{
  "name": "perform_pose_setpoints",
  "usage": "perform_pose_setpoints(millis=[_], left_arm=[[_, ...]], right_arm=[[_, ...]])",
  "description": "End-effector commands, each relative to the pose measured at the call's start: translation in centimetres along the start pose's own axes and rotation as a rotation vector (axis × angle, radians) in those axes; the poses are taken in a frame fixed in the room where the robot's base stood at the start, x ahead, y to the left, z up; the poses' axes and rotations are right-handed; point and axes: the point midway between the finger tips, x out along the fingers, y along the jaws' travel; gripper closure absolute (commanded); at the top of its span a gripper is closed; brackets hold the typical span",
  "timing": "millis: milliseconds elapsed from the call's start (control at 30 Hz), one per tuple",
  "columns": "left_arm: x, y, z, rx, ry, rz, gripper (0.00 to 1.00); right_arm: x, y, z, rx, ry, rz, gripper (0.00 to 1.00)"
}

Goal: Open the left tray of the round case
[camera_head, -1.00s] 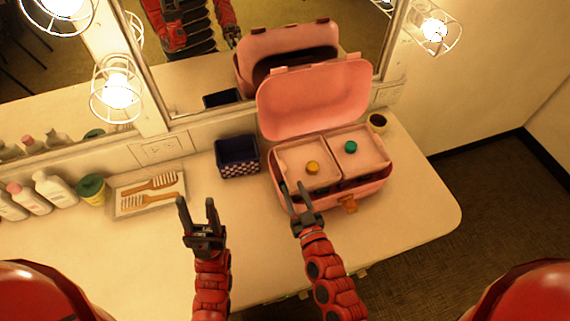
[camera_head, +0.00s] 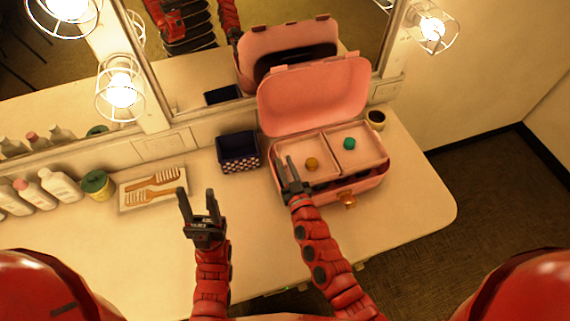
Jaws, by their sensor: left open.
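The pink case (camera_head: 367,184) with rounded corners stands on the counter at the mirror, its lid (camera_head: 313,97) raised. Inside, two shallow trays sit side by side at the same level. The left tray (camera_head: 297,148) carries a yellow-orange knob (camera_head: 311,164); the right tray (camera_head: 370,155) carries a green knob (camera_head: 349,143). My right gripper (camera_head: 285,158) is at the left tray's left edge, left of the yellow knob, with a narrow gap between its fingers. Whether it touches the tray wall is unclear. My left gripper (camera_head: 196,192) is open and empty over the counter, left of the case.
A dark blue basket (camera_head: 238,152) stands just left of the case. A white tray with combs (camera_head: 153,189), a green-lidded jar (camera_head: 97,185) and several bottles (camera_head: 60,187) stand further left. A small dark-topped cup (camera_head: 376,119) is behind right. The counter's right end is clear.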

Motion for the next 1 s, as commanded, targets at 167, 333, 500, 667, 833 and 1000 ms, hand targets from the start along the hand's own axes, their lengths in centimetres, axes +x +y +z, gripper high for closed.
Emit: perform_pose_setpoints(millis=[167,333,500,667,833,1000], left_arm=[[0.0,0.0,-0.01,0.0,0.0,0.0,0.5],[0.01,0.0,0.0,0.0,0.0,0.0,0.5],[0.01,0.0,0.0,0.0,0.0,0.0,0.5],[0.01,0.0,-0.01,0.0,0.0,0.0,0.5],[0.0,0.0,0.0,0.0,0.0,0.0,0.5],[0.01,0.0,0.0,0.0,0.0,0.0,0.5]], right_arm=[[-0.01,0.01,0.01,0.0,0.0,0.0,1.0],[-0.02,0.01,0.02,0.0,0.0,0.0,1.0],[-0.02,0.01,0.02,0.0,-0.001,0.0,1.0],[-0.03,0.01,0.03,0.0,-0.001,0.0,1.0],[-0.03,0.01,0.05,0.0,-0.001,0.0,1.0],[-0.04,0.01,0.06,0.0,-0.001,0.0,1.0]])
